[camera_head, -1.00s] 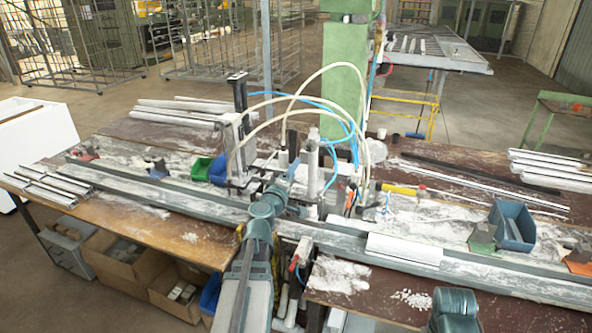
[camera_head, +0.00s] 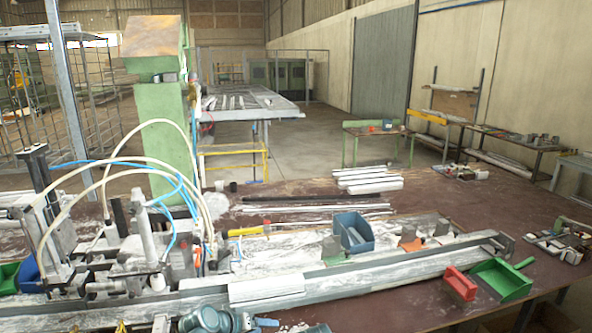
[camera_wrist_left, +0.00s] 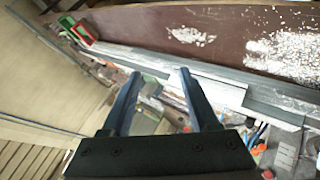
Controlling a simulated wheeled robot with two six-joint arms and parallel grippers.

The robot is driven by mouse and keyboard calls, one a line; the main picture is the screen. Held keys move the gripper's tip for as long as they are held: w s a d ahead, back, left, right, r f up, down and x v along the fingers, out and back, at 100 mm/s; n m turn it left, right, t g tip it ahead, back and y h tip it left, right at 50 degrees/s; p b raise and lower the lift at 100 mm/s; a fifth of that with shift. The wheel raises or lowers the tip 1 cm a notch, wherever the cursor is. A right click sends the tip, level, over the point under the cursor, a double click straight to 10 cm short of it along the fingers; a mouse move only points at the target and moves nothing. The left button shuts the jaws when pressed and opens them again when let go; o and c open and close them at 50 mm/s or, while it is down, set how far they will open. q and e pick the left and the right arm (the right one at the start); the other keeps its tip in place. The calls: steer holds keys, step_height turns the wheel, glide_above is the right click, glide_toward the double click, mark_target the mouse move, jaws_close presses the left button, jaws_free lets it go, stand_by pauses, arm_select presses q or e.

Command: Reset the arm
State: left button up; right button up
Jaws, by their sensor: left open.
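My left gripper (camera_head: 262,322) is at the bottom edge of the head view, in front of the clamp rail, with my teal wrist beside it; it is small and partly cut off there. In the left wrist view the left gripper (camera_wrist_left: 158,75) has its two dark fingers spread apart with nothing held between them. Bench, rail and floor show beyond the fingers. A white profile piece (camera_head: 267,288) lies along the front of the grey rail (camera_head: 400,265). My right gripper is not in view.
A blue bin (camera_head: 353,232) stands behind the rail. A green bin (camera_head: 502,279) and a red bin (camera_head: 459,283) are at its right end. The clamp machine with hoses (camera_head: 140,240) is on the left. White profiles (camera_head: 368,180) lie at the back; the brown bench right of them is mostly clear.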

arm_select(q)
steer(key=s+d+f+m+g+y+b, duration=0.3)
steer(key=s+f+m+g+y+b, duration=0.2)
steer(key=s+f, duration=0.9)
steer(key=s+g+y, duration=0.2)
steer(key=s, duration=0.1)
steer(key=shift+g+y+b, duration=0.3)
steer(key=shift+y+b, duration=0.05)
steer(key=shift+y, duration=0.05)
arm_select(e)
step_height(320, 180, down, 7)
arm_select(q)
steer(key=shift+c, duration=0.2)
